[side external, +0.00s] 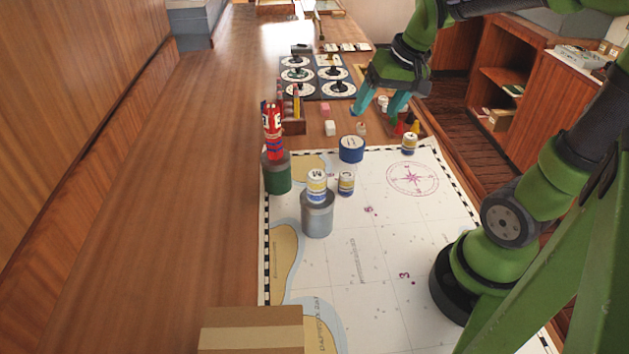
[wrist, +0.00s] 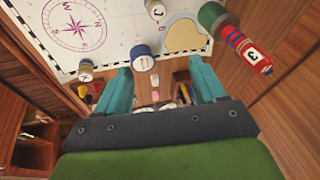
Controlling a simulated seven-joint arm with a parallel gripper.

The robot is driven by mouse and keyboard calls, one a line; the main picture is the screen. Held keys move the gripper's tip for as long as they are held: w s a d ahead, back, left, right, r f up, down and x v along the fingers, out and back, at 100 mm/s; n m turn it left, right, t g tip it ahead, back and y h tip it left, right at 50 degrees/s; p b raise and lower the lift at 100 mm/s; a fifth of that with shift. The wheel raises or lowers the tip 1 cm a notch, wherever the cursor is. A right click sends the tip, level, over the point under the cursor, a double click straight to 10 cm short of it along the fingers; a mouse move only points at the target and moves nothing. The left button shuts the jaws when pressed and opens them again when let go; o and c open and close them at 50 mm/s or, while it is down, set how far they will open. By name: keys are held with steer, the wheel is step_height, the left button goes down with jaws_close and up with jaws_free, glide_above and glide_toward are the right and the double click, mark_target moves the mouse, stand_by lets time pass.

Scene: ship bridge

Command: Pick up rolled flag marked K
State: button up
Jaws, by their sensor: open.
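Three small rolled flags in white, blue and yellow stand on the chart (side external: 385,235) or on a support. One (side external: 409,144) stands by the compass rose, and it shows in the wrist view (wrist: 86,71). One (side external: 346,183) stands mid-chart; the wrist view shows a J on it (wrist: 155,10). The third (side external: 317,186) sits on a grey cylinder (side external: 317,219). I cannot clearly read a K on any of them. My gripper (side external: 380,103) is open and empty, raised beyond the chart's far edge; its fingers also show in the wrist view (wrist: 163,82).
A blue tin (side external: 351,149) stands near the chart's far edge. A red striped roll (side external: 273,132) stands on a green cylinder (side external: 277,175). A cardboard box (side external: 250,330) lies in front. Small blocks and a board of round pieces (side external: 315,77) lie beyond. The chart's right half is mostly clear.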

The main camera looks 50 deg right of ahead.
mark_target(410, 135)
steer(key=w+d+f+n+g, duration=0.1)
steer(key=d+f+n+g, duration=0.1)
steer(key=d, duration=0.9)
steer(key=d+f+n+g, duration=0.1)
steer(key=d+f+g, duration=0.15)
steer(key=d, duration=0.85)
steer(key=f, duration=1.1)
steer(key=shift+a+f, duration=0.25)
steer(key=shift+s+f, duration=0.15)
steer(key=shift+f, duration=1.2)
steer(key=shift+s+f, duration=0.1)
steer(key=shift+f, duration=1.25)
steer(key=shift+c, duration=0.5)
steer(key=c, duration=1)
steer(key=shift+r, duration=0.2)
